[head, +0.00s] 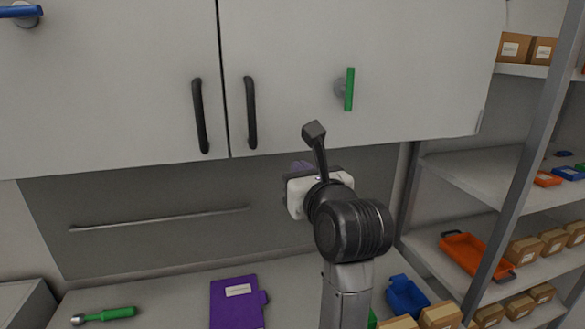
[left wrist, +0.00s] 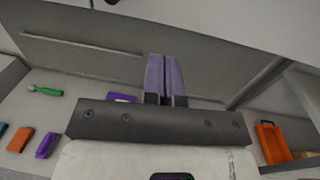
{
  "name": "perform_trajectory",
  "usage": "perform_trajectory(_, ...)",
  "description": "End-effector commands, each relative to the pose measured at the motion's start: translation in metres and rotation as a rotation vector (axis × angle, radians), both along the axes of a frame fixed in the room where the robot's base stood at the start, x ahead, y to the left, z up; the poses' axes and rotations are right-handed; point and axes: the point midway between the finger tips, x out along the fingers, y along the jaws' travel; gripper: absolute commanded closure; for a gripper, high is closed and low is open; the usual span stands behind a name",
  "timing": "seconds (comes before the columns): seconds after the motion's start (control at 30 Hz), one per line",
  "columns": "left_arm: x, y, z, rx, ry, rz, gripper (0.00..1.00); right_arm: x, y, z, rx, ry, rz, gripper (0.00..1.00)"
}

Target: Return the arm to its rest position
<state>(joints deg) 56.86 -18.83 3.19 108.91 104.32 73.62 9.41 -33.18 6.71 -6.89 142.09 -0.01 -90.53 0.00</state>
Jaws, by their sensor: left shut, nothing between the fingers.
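My left arm rises from the lower middle right of the head view. Its left gripper (head: 300,167) is in front of the gap under the wall cabinet, pointing away from the camera, and its purple fingers are mostly hidden behind the wrist. In the left wrist view the two purple fingers of this gripper (left wrist: 165,75) are together and empty, pointing toward the grey back panel (left wrist: 90,55). They touch nothing that I can see. My right gripper is not in view.
The wall cabinet (head: 120,90) has two black handles, a green lever (head: 349,89) and a blue lever (head: 20,11). The counter holds a purple case (head: 236,303), a green-handled tool (head: 104,315) and a blue bin (head: 406,296). Shelves at right hold an orange tray (head: 462,252) and boxes.

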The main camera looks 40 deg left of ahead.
Motion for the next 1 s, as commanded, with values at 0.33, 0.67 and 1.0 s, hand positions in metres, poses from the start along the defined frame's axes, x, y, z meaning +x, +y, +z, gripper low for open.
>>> perform_trajectory(0.33, -0.021, -0.028, 0.001, 0.0, -0.002, -0.002, 1.0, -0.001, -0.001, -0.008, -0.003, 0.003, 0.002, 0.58)
perform_trajectory(0.67, -0.022, -0.031, 0.012, 0.061, -0.022, -0.008, 1.0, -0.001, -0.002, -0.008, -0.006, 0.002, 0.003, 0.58)
perform_trajectory(1.0, -0.056, -0.064, 0.113, 0.724, -0.252, 0.106, 1.0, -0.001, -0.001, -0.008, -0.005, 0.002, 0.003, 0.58)
